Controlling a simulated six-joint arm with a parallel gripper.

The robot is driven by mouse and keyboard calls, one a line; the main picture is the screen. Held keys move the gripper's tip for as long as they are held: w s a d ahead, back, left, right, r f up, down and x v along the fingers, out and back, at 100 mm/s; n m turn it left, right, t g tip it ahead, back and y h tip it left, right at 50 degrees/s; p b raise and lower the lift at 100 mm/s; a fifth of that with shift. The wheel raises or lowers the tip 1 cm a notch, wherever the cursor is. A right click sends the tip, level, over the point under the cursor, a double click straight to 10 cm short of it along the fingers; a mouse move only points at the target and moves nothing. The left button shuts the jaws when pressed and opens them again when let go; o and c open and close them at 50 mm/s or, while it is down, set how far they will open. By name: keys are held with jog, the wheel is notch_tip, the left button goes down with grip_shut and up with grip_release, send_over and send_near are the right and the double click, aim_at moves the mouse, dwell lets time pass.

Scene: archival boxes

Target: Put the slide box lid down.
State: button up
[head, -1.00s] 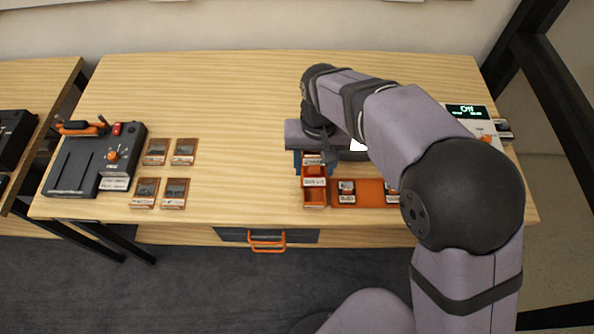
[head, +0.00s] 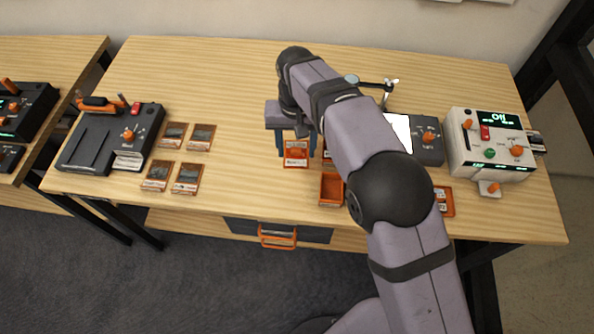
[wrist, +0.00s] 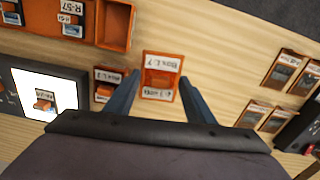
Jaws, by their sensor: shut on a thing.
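The slide box lid (head: 296,154) is a small orange piece with a white label. My gripper (wrist: 160,82) is shut on it, with one blue-grey finger on each side. The lid (wrist: 160,78) shows between the fingertips in the wrist view. I cannot tell whether it touches the table or hangs just above it. The open orange slide box (head: 331,190) stands to the right and nearer the front edge. Its empty inside also shows at the top of the wrist view (wrist: 115,24).
An orange tray (head: 448,209) is mostly hidden by my arm. Left of the lid are bare wood and several slides (head: 188,179), then a dark device (head: 110,138). A light panel (head: 398,130) and a white console (head: 489,145) are at right. Another labelled orange piece (wrist: 106,82) sits close beside the lid.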

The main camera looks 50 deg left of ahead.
aim_at(297, 172)
jog(key=r, duration=0.1)
jog(key=a+r, duration=0.1)
jog(key=r, duration=0.1)
jog(key=shift+w, duration=0.2)
jog(key=shift+s+d+f+m, duration=0.1)
jog(key=shift+s+d+m, duration=0.15)
jog(key=shift+d+m, duration=0.35)
jog(key=shift+d, duration=0.1)
jog(key=shift+f, duration=0.15)
jog(key=shift+f+p, duration=1.3)
jog(key=shift+f, duration=3.55)
jog(key=shift+f, duration=0.15)
jog(key=o, duration=1)
